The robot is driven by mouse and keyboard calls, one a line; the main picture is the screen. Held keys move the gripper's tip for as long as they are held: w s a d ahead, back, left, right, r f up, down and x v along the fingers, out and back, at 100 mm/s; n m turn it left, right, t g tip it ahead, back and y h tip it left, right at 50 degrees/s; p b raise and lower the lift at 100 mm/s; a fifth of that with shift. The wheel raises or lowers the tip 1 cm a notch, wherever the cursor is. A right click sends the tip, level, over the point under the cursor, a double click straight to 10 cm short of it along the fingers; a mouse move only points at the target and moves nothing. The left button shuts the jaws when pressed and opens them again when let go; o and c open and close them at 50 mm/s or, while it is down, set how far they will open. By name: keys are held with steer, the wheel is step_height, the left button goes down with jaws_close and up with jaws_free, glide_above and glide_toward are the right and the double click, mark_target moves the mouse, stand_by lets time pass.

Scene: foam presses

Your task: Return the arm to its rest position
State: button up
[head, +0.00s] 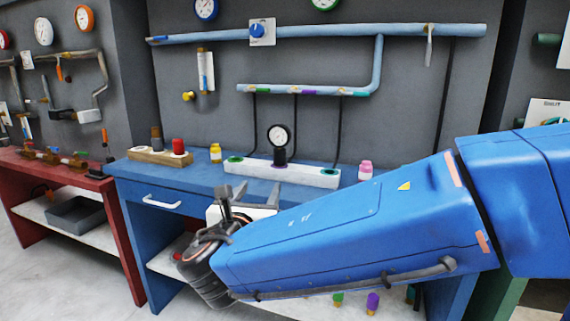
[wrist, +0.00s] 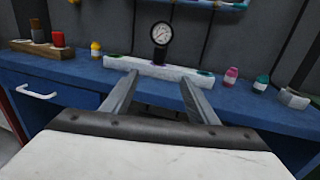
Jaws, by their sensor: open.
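My gripper (head: 228,204) is in front of the blue workbench (head: 330,196), near its front edge. In the wrist view its two fingers (wrist: 158,98) stand well apart with nothing between them. My blue arm reaches in from the right in the head view and hides part of the bench front and lower shelf. A white block (head: 312,175) with coloured ports lies on the bench top, and a round black gauge (head: 279,140) stands upright on it. The block (wrist: 150,68) and gauge (wrist: 161,34) also show beyond the fingertips in the wrist view, apart from them.
A wooden holder (head: 150,156) with a dark and a red item, a yellow bottle (head: 215,153) and a pink bottle (head: 365,171) stand on the bench. A teal bottle (wrist: 261,83) stands at right. Pipes (head: 310,34) run along the grey wall. A red bench (head: 50,170) stands left.

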steer(key=s+d+f+m+g+h, duration=0.1)
steer(key=s+d+f+m+g, duration=0.3)
steer(key=d, duration=0.6)
steer(key=d+f+m+g+h, duration=0.25)
steer(key=d+m, duration=0.35)
steer(key=d, duration=0.4)
steer(key=s+d+f+m+g+h, duration=0.1)
steer(key=d+f+m+g, duration=0.3)
steer(key=d, duration=0.7)
steer(key=s+d+f+m+g+y, duration=0.1)
steer(key=s+d+f+m+y, duration=0.1)
steer(key=s+m, duration=0.6)
steer(key=s+d+f+m+g+y, duration=0.1)
steer(key=s+d+f+m+y, duration=0.1)
steer(key=s+f+m+y, duration=0.3)
steer(key=s+f+m, duration=0.1)
steer(key=s+m, duration=0.3)
steer(key=m, duration=0.3)
steer(key=shift+s, duration=0.2)
steer(key=shift+f+g, duration=0.1)
steer(key=shift+g, duration=0.15)
